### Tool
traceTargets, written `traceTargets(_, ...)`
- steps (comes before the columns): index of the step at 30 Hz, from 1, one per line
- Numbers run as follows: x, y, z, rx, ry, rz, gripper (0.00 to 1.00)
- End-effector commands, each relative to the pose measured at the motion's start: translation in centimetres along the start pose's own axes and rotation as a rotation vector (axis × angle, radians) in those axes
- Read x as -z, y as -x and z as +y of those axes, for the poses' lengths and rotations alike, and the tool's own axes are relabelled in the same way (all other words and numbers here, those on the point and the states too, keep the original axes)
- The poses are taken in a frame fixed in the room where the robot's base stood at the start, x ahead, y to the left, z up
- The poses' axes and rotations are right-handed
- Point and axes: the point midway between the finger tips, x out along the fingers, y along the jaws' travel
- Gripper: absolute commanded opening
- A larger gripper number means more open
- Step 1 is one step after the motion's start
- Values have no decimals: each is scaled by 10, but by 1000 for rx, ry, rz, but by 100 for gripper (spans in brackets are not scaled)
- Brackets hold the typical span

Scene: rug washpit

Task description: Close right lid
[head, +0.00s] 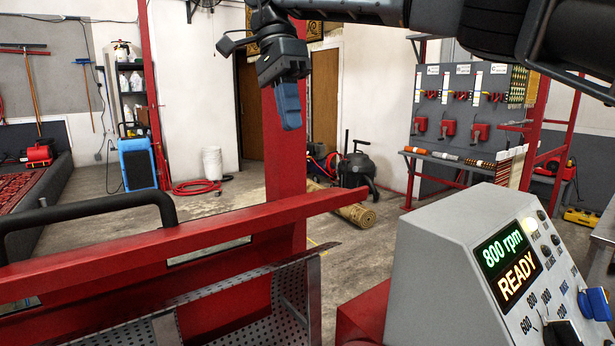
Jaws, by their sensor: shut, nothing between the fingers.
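A red metal panel (215,222) with a long black handle (90,207) along its top edge spans the lower left. It appears to be the raised lid, but its left end is cut off and I cannot tell its full extent. Perforated metal (220,305) of the machine's interior shows below and in front of it, uncovered. My gripper (289,118) hangs at the upper middle with its blue fingers pointing down, shut and empty. In the picture it is above and right of the handle, in front of a red post, touching nothing visible.
A grey control box (430,262) reading "800 rpm READY" stands at the lower right, close by. A blue machine (137,163) stands at the left back.

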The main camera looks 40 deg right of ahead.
Motion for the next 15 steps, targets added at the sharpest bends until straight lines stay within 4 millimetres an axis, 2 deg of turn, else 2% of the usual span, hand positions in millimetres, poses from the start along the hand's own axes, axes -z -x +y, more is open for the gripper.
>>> traceTargets(15,1,-93,1,-2,1,-1,0)
